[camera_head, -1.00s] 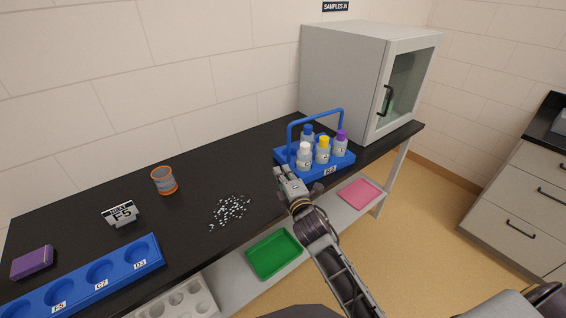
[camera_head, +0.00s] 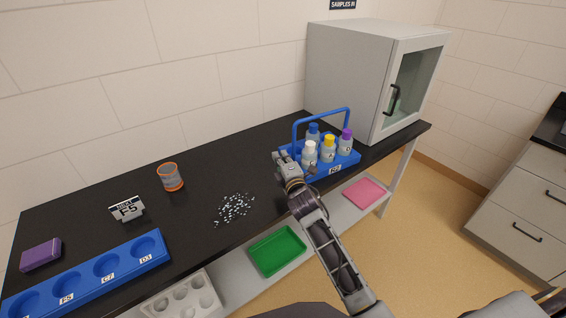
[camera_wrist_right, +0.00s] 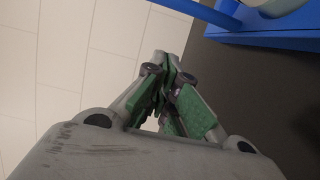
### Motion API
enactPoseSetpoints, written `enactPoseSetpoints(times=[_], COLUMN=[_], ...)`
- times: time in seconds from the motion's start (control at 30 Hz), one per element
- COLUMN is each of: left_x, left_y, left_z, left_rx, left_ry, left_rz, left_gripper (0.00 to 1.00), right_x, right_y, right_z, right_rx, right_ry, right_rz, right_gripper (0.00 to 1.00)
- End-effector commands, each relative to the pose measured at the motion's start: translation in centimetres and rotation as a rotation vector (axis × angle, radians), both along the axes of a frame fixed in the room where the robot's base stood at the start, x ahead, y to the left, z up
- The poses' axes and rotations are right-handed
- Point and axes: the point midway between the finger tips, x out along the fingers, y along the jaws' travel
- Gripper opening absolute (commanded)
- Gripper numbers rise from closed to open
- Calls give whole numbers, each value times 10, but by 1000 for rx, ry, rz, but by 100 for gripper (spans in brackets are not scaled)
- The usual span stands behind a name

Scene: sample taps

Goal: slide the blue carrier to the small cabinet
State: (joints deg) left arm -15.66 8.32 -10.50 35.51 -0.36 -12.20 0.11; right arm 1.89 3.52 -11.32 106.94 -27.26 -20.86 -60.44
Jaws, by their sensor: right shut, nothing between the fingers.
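The blue carrier (camera_head: 350,161) stands upright on the black bench, just left of the small cabinet (camera_head: 345,75). It has a tall blue handle and holds several bottles with white, yellow, blue and purple caps; its front label is small. In the right wrist view part of the carrier (camera_wrist_right: 270,42) shows at the top right. My right gripper (camera_head: 283,157) is shut and empty beside the carrier's left end; I cannot tell whether it touches. Its closed fingers also show in the wrist view (camera_wrist_right: 165,75). The cabinet's glass door is closed. My left gripper is not in view.
Spilled small pieces (camera_head: 234,209) lie on the bench left of my right arm. An orange-rimmed cup (camera_head: 171,177), a sign (camera_head: 127,209), a purple block (camera_head: 41,254) and a blue rack (camera_head: 135,262) stand further left. Green (camera_head: 277,251) and pink (camera_head: 367,194) trays lie below.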

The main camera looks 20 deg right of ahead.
Motion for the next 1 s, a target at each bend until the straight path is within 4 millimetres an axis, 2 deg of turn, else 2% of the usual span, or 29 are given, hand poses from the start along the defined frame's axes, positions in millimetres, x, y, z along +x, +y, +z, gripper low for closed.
enactPoseSetpoints(times=[0.3, 0.6, 1.0], left_x=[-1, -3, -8], left_y=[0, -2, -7], left_z=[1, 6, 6], left_rx=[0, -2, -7], left_ry=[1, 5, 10], left_rz=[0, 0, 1], left_gripper=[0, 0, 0], right_x=[27, 34, 36], right_y=[-2, -31, -38], right_z=[1, 0, 0], right_rx=[0, -1, 1], right_ry=[0, 1, 0], right_rz=[-1, 0, 0], right_gripper=[0, 0, 0])
